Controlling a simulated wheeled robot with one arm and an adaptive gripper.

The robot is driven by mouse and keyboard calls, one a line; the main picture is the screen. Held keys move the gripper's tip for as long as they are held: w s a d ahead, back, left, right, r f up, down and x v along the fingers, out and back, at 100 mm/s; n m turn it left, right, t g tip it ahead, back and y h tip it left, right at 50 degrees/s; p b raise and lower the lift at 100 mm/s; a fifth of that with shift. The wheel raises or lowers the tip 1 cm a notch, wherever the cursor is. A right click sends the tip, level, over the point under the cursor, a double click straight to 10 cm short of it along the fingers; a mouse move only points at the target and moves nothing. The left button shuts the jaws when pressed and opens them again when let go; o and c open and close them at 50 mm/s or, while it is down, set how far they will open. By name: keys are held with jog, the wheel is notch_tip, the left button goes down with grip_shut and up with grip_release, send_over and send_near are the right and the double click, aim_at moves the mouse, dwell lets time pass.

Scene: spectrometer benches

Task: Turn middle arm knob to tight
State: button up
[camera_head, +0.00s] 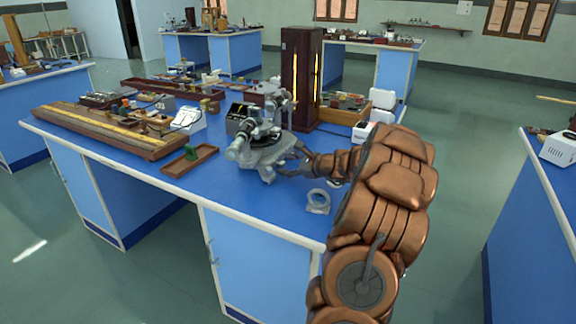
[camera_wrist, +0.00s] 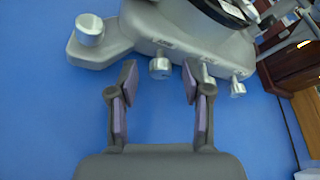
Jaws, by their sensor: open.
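The grey metal spectrometer (camera_head: 262,152) stands on the blue bench top, at the end of my arm. In the wrist view its base (camera_wrist: 185,38) fills the top and bears several silver knobs. One small knob (camera_wrist: 160,67) is ahead of and between my fingertips. Another knob (camera_wrist: 204,73) is close by my right finger and partly hidden by it. A third small knob (camera_wrist: 238,88) is further right, and a large round knob (camera_wrist: 90,28) is at the upper left. Small labels by the knobs are unreadable. My gripper (camera_wrist: 160,72) is open and empty; it also shows in the head view (camera_head: 291,167).
A clear ring-shaped piece (camera_head: 318,201) stands near the bench's front edge. A brown tray (camera_head: 190,160) and a long wooden bench with a scale (camera_head: 105,130) lie to the left. A tall dark lamp cabinet (camera_head: 302,80) stands behind. Blue surface is bare under my gripper.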

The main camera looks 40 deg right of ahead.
grip_shut()
dwell(0.4)
jog(key=shift+r, duration=0.15)
jog(key=p, duration=0.3)
jog(key=shift+r+m+y, duration=0.3)
jog(key=shift+p, duration=0.75)
jog(key=m+p, duration=0.1)
jog(key=p, duration=0.2)
jog(key=shift+d+y+p, duration=0.15)
jog(key=shift+y+p, duration=0.15)
jog(key=shift+p, duration=0.05)
jog(key=shift+f+m+g+p, duration=0.3)
jog(key=shift+f+p, duration=0.05)
jog(key=shift+p, duration=0.3)
